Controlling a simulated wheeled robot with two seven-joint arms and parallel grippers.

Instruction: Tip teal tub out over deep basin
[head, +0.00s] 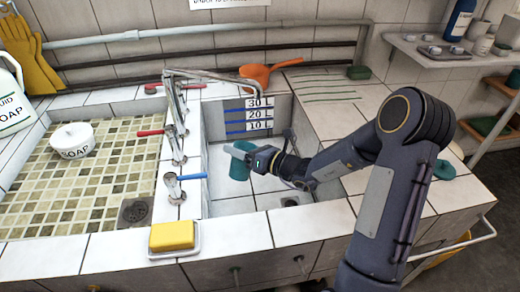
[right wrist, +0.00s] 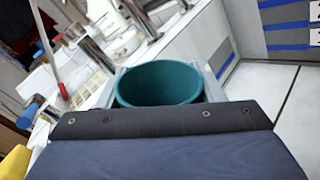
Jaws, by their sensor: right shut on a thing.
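The teal tub (head: 238,171) is inside the deep basin (head: 270,184), held above or near its white tiled floor; I cannot tell if it touches. My right gripper (head: 240,153) is shut on the tub near its rim. In the right wrist view the tub (right wrist: 160,84) shows between the two fingers, its round mouth open towards the camera. It looks roughly upright in the head view. Its lower part and contents are hidden in the wrist view. My left gripper is not in view.
Blue 10, 20 and 30 L marks (head: 258,115) line the basin's back wall. Taps (head: 176,140) stand along its left edge. A yellow sponge (head: 172,235) lies on the front ledge. An orange scoop (head: 262,73) lies behind. A shallow mosaic basin (head: 70,195) is at left.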

